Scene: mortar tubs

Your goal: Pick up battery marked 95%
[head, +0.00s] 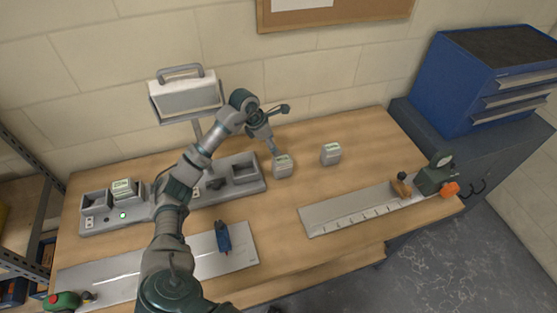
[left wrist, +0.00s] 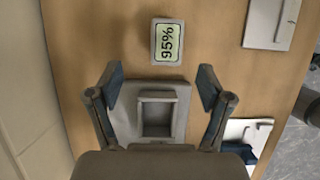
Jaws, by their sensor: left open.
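The battery marked 95% (left wrist: 167,42) is a small grey block with a pale green display, standing on the wooden table just past the end of the charging station. In the head view, the matching block (head: 282,167) is beside the charger's right end; its number is too small to read there. My left gripper (left wrist: 160,88) is open and empty, its two fingers apart above the charger's empty end bay (left wrist: 157,115), short of the battery. In the head view my left gripper (head: 271,148) is close to that battery. My right gripper is not in view.
Another battery (head: 331,153) stands further right, and one sits in the charging station (head: 150,207) at left. A lamp (head: 187,95) stands behind. A ruled metal plate (head: 350,212) lies right; a blue tool (head: 223,237) lies in front. Bare table surrounds the two standing batteries.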

